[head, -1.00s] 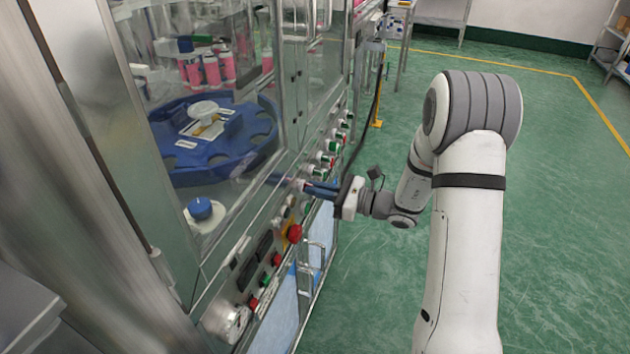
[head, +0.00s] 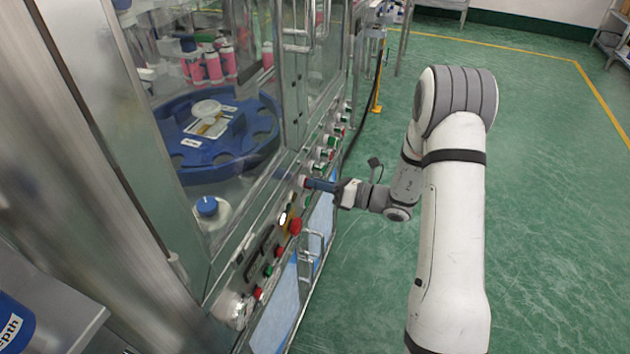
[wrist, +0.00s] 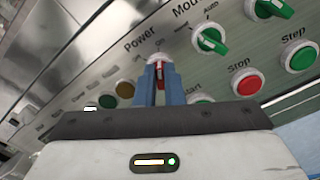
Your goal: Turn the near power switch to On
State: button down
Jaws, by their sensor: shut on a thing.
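The power switch (wrist: 158,72) is a red-handled rotary knob below the "Power" lettering on the sloping metal panel in the wrist view. My gripper (wrist: 159,82) has its two blue fingers closed on either side of the red handle. The handle looks roughly upright in that view; the fingers partly cover it, and I cannot tell for sure which mark it points at. In the head view my gripper (head: 310,183) reaches the panel from the right, and its fingertips hide most of the switch.
Green-handled mode knobs (wrist: 209,39), a green start button (wrist: 200,99), a red stop button (wrist: 247,83) and a step button (wrist: 300,55) lie close by. A red emergency button (head: 295,226) and metal handle (head: 311,243) stand out nearer. Green floor at right is clear.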

jog(key=shift+w+d+r, duration=0.15)
jog(key=shift+w+d, duration=0.05)
jog(key=c, duration=1.6)
grip_release()
jog(key=shift+c, duration=0.2)
jog(key=shift+o, duration=0.5)
jog(key=shift+s, duration=0.1)
jog(key=shift+f, duration=0.2)
jog(key=v, duration=0.7)
jog(key=shift+d+b, duration=0.3)
jog(key=shift+b, duration=0.1)
jog(key=shift+s+r, duration=0.1)
